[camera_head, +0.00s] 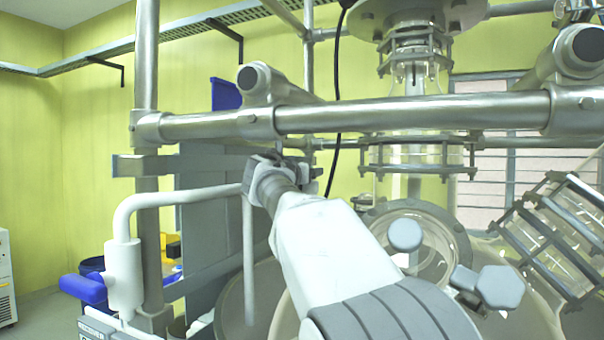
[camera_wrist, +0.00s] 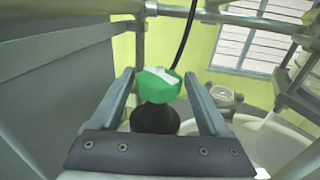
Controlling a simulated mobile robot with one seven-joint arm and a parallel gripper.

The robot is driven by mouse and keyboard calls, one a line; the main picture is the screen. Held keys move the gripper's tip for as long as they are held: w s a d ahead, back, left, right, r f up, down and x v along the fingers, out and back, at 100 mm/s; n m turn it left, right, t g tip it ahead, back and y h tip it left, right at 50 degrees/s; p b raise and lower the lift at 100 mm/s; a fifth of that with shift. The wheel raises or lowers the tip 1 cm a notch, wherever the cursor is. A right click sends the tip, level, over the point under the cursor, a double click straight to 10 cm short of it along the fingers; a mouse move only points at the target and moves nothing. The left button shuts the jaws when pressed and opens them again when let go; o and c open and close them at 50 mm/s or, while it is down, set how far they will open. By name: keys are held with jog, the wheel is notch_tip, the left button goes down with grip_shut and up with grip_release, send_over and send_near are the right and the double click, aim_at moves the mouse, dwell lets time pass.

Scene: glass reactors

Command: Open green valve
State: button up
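The green valve (camera_wrist: 158,84) shows in the wrist view as a green knob with a pale top face, on a black stem or base. My gripper (camera_wrist: 160,85) is open in the wrist view, with one finger on each side of the valve. Small gaps show between the fingers and the knob, and neither finger clearly touches it. In the head view my arm reaches forward and to the left, and my gripper (camera_head: 275,172) is mostly hidden behind its own wrist. The green valve is hidden in the head view.
A thick horizontal metal pipe (camera_head: 400,114) crosses just above my arm. Grey panels (camera_head: 208,205) stand left of the gripper. The glass reactor vessel (camera_head: 425,225) is on the right. A black cable (camera_wrist: 186,35) hangs behind the valve.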

jog(key=shift+s+a+f+b, duration=0.15)
jog(key=shift+s+b, duration=0.35)
jog(key=shift+s, duration=0.05)
jog(key=s+a+b, duration=0.1)
jog(key=s+b, duration=0.2)
jog(key=s, duration=0.3)
jog(key=shift+s+a+r, duration=0.15)
jog(key=shift+s+r, duration=0.05)
jog(key=shift+s, duration=0.2)
